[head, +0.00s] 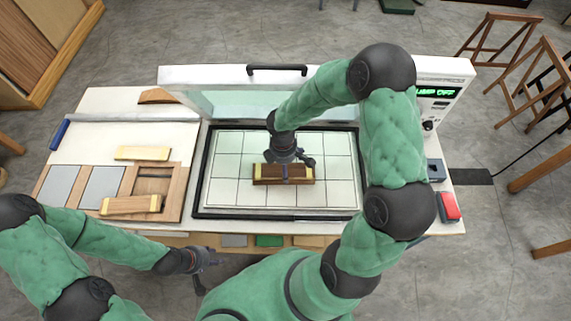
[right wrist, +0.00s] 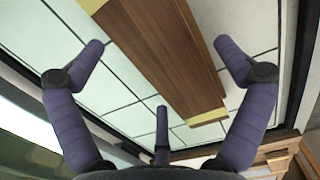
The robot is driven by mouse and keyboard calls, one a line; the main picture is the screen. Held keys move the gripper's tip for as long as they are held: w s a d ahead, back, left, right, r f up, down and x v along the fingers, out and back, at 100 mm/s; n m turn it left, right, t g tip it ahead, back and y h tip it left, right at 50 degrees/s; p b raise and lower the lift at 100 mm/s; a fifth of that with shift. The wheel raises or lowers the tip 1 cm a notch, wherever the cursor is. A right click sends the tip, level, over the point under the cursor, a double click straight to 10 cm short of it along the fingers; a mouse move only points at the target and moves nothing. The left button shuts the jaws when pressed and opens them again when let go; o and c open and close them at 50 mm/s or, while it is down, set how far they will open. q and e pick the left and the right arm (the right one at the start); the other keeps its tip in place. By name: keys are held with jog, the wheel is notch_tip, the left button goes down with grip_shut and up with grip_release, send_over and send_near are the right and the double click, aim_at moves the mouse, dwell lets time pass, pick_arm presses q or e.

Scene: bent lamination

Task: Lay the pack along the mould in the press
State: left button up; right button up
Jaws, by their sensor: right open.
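A brown wooden block with pale ends (head: 268,181) lies on the tiled press bed, and it fills the middle of the right wrist view (right wrist: 165,50). I cannot tell whether this is the pack, the mould or both stacked. A similar brown strip with pale ends (head: 128,205) lies on the tray at the left. My right gripper (head: 290,166) is open above the block; in the right wrist view its fingers are spread around the block, with gaps. My left gripper (head: 207,272) is empty in front of the bench, its fingers apart.
The press bed (head: 225,185) has a dark raised frame, and its lid (head: 215,76) stands open behind. A tray (head: 178,195) with grey sheets, a pale strip (head: 143,153) and a curved wooden piece (head: 157,96) lie left. A red block (head: 449,206) sits at the right.

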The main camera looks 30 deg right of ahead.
notch_tip(320, 180, up, 12)
jog(key=shift+w+a, duration=0.2)
jog(key=shift+a, duration=0.1)
dwell(0.3)
